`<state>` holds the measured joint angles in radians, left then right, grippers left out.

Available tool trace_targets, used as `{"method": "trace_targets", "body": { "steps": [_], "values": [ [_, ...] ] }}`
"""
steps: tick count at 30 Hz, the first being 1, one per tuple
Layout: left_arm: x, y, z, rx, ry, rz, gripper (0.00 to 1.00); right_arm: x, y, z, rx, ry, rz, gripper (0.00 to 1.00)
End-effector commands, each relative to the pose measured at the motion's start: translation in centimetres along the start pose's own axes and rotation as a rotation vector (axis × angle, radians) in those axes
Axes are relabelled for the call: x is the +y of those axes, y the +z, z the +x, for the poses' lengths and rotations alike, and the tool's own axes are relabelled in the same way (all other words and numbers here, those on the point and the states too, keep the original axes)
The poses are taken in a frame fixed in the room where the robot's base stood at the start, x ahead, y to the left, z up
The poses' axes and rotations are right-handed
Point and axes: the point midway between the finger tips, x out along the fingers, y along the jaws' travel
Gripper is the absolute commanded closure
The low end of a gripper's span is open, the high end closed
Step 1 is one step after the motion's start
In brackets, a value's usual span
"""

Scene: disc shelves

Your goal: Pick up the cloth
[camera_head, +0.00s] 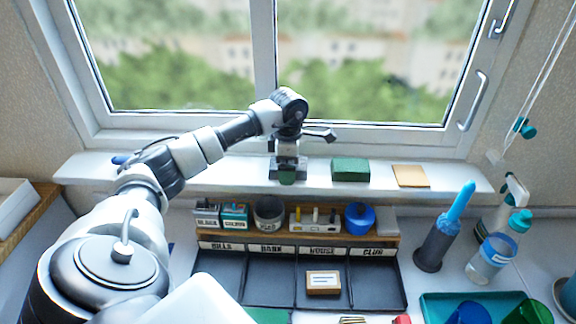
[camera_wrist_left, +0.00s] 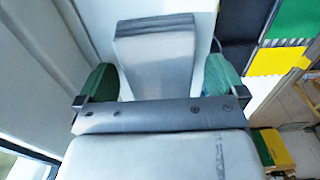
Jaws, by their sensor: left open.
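A flat tan square (camera_head: 411,176), which looks like the folded cloth, lies on the white windowsill to the right of a green block (camera_head: 350,170). My left gripper (camera_head: 287,174) points down at the sill, to the left of the green block and apart from both. The jaws are open; in the left wrist view the green-padded fingers (camera_wrist_left: 161,82) stand wide apart. A grey tapered shape (camera_wrist_left: 155,55) shows between them; I cannot tell what it is. My right gripper is not in view.
The window frame (camera_head: 270,139) rises behind the sill. Below stands a wooden rack (camera_head: 390,239) with small items, above dark labelled trays (camera_head: 380,285). A blue-tipped dark holder (camera_head: 437,245), spray bottle (camera_head: 512,200) and teal tray (camera_head: 432,305) are at the right.

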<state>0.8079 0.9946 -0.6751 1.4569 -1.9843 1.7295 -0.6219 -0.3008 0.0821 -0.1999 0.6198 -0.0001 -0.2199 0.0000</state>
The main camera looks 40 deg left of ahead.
Motion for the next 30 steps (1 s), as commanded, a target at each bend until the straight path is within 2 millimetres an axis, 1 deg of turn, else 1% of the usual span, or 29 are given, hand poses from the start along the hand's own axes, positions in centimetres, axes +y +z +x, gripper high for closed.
{"method": "trace_targets", "body": {
  "steps": [4,12,14,15,24,28,30],
  "values": [
    [0.0,0.0,0.0,0.0,0.0,0.0,0.01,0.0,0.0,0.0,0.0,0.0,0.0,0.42],
    [0.0,0.0,-0.1,0.0,0.0,0.0,0.42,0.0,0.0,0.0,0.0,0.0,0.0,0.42],
    [0.0,0.0,-0.1,0.0,0.0,0.0,0.52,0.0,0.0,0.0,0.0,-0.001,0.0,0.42],
    [0.0,0.0,-0.1,0.0,0.0,0.0,0.54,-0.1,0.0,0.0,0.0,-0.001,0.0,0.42],
    [0.1,0.0,-0.4,0.0,0.002,0.0,0.55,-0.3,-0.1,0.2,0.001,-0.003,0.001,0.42],
    [0.1,0.0,-1.4,-0.002,0.004,0.0,0.55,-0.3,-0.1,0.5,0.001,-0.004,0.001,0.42],
    [0.1,0.0,-2.5,-0.003,0.005,0.001,0.55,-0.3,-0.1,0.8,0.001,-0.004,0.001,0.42]
  ]
}}
